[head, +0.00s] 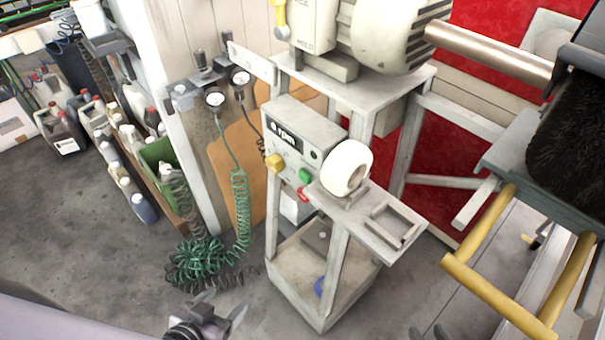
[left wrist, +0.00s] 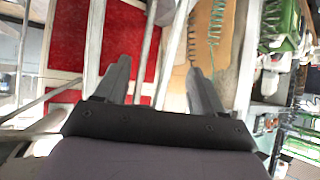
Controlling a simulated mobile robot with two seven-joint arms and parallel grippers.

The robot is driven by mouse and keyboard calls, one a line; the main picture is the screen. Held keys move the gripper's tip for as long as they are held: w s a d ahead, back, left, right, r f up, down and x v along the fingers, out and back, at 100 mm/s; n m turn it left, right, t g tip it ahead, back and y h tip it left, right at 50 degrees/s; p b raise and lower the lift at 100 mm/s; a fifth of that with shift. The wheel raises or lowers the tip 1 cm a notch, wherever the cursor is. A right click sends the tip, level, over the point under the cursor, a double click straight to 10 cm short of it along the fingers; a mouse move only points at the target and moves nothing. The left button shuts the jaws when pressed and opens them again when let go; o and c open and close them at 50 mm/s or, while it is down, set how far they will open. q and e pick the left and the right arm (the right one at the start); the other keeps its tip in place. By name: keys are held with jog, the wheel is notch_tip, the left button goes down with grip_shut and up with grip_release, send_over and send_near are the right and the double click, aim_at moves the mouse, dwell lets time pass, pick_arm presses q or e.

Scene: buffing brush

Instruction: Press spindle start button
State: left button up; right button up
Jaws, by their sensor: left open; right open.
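The control box (head: 290,140) of the machine stands on a grey frame in the middle of the head view. Its front has a dark display that appears to read "0 rpm", a yellow knob (head: 275,162), a round green button (head: 304,175) and a red button (head: 303,194) below it. No label on the buttons is readable. My left gripper (head: 222,312) is at the bottom, below and left of the box, apart from it. In the left wrist view its two fingers (left wrist: 160,82) are spread with nothing between them. My right gripper (head: 428,333) shows only dark fingertips at the bottom edge, apart and empty.
A white roll (head: 346,168) sits beside the buttons on a small shelf (head: 365,215). A coiled green hose (head: 200,262) lies on the floor left of the frame. A yellow rail (head: 490,285) and a dark brush (head: 575,140) are at right.

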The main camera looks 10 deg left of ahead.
dwell(0.3)
pick_arm(q)
grip_shut()
dwell(1.6)
